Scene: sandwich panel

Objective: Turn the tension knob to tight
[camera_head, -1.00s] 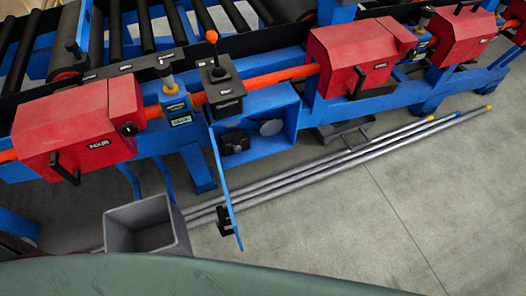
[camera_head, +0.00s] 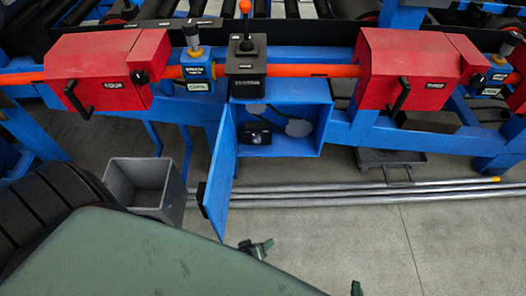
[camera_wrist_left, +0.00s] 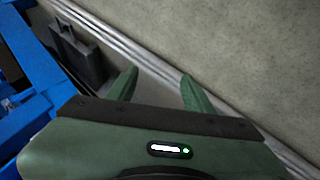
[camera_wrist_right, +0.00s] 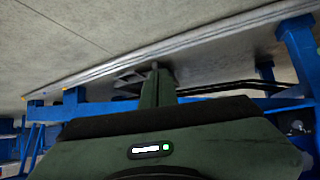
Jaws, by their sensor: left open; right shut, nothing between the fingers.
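A blue cabinet (camera_head: 285,118) under the frame stands open, its door (camera_head: 219,180) swung out to the left. A small black fitting with a round face (camera_head: 257,135) and a grey disc (camera_head: 299,127) are inside. I cannot tell which part is the tension knob. Labelled blue units with upright grey-black knobs stand at the left (camera_head: 197,72) and right (camera_head: 491,80). My right gripper (camera_wrist_right: 157,85) is shut and empty in its wrist view. My left gripper (camera_wrist_left: 158,85) is open and empty.
A black box with an orange-tipped lever (camera_head: 245,68) is above the cabinet. Red housings flank it at left (camera_head: 110,65) and right (camera_head: 410,66). A grey bin (camera_head: 145,187) stands left of the door. Long metal rods (camera_head: 400,187) lie on the floor, with open floor in front.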

